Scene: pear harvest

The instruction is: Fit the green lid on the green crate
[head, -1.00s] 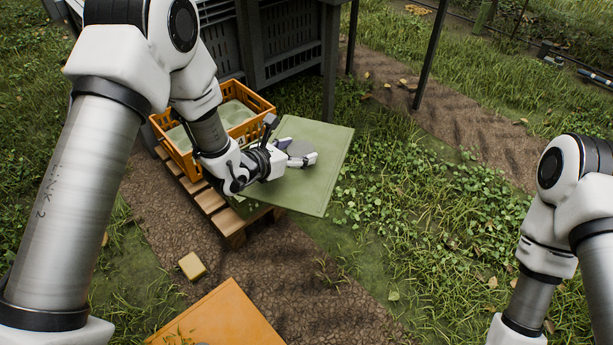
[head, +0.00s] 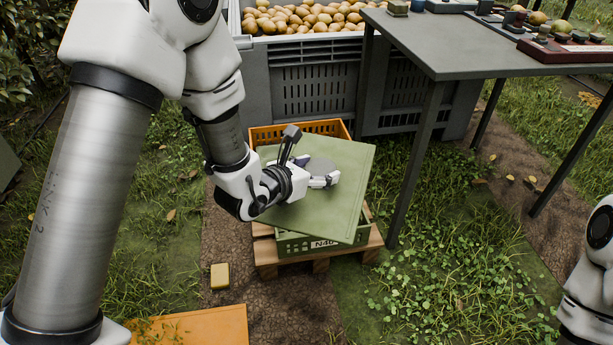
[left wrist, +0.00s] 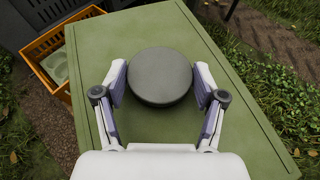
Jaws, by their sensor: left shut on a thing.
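The flat green lid (head: 345,205) has a round grey knob (left wrist: 160,77) on top. My left gripper (head: 318,176) is shut on this knob; in the left wrist view its fingers (left wrist: 161,90) press on both sides of it. The lid is over the green crate (head: 330,241), turned and not lined up with it. I cannot tell whether lid and crate touch. My right gripper is out of view; only part of the right arm shows at the right edge.
The green crate stands on a wooden pallet (head: 280,265), with an orange crate (head: 300,130) right behind. A large grey bin (head: 310,88) of pears stands at the back. A grey table (head: 440,50) is at the right. A yellow block (head: 220,276) and an orange panel (head: 205,325) lie in front.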

